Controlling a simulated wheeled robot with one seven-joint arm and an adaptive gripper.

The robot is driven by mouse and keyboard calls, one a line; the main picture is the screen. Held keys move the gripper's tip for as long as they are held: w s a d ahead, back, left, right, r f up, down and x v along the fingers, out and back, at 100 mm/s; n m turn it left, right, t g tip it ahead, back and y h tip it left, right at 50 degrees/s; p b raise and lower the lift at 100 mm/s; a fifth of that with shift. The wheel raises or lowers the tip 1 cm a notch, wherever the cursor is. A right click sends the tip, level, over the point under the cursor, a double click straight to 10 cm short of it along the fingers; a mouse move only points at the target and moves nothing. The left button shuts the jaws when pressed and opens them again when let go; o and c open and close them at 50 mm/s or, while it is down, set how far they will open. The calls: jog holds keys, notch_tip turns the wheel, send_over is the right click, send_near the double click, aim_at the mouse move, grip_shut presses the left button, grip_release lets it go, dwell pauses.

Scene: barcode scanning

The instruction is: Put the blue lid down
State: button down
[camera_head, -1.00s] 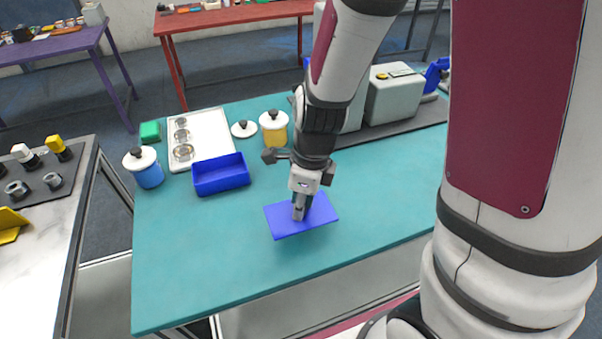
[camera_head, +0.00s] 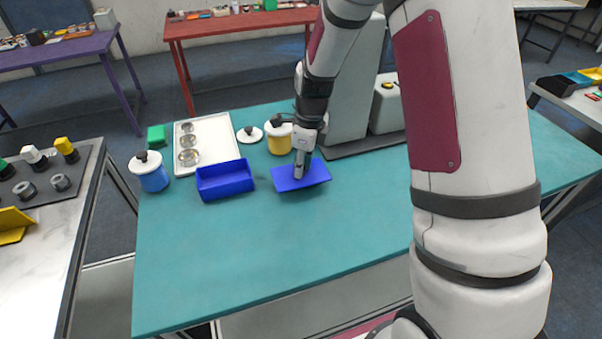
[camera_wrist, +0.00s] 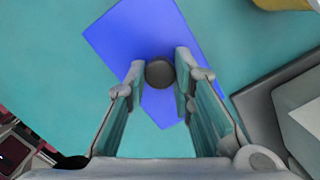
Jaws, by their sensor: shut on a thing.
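The blue lid (camera_head: 287,181) is a flat blue plate, held low over the teal table to the right of the blue box. My gripper (camera_head: 300,174) is shut on the lid's dark round knob. In the wrist view, the knob (camera_wrist: 160,73) sits between the fingertips of my gripper (camera_wrist: 159,76), with the blue lid (camera_wrist: 140,35) spread beneath it. The lid looks slightly tilted in the head view, and I cannot tell whether it touches the table. The open blue box (camera_head: 225,182) stands on the table to the left, apart from the lid.
The teal table (camera_head: 230,255) is clear in front. Behind the lid stand a yellow canister (camera_head: 279,142), a white lid (camera_head: 249,134) and a white tray (camera_head: 214,138) with metal cups. A blue canister (camera_head: 151,176) is at the left. A grey machine (camera_head: 350,95) on a dark base stands behind right.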

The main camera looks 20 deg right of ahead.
aim_at(306, 175)
jog(key=shift+f, duration=1.65)
jog(key=shift+f, duration=0.1)
jog(key=c, duration=1.4)
grip_release()
notch_tip(306, 175, up, 12)
jog(key=s+d, duration=0.1)
jog(key=s+a+r+n+t, duration=0.1)
jog(key=s+r+n+t, duration=0.1)
jog(key=s+r+n, duration=1)
jog(key=s+r+n+t, duration=0.1)
jog(key=s+r+n, duration=0.1)
jog(key=s+n, duration=0.4)
jog(key=s+r+n+t+h, duration=0.1)
jog(key=s+r+n, duration=0.1)
jog(key=s+n, duration=0.4)
jog(key=shift+s+r+n+b, duration=0.3)
jog(key=shift+s+n, duration=0.1)
jog(key=shift+s, duration=0.5)
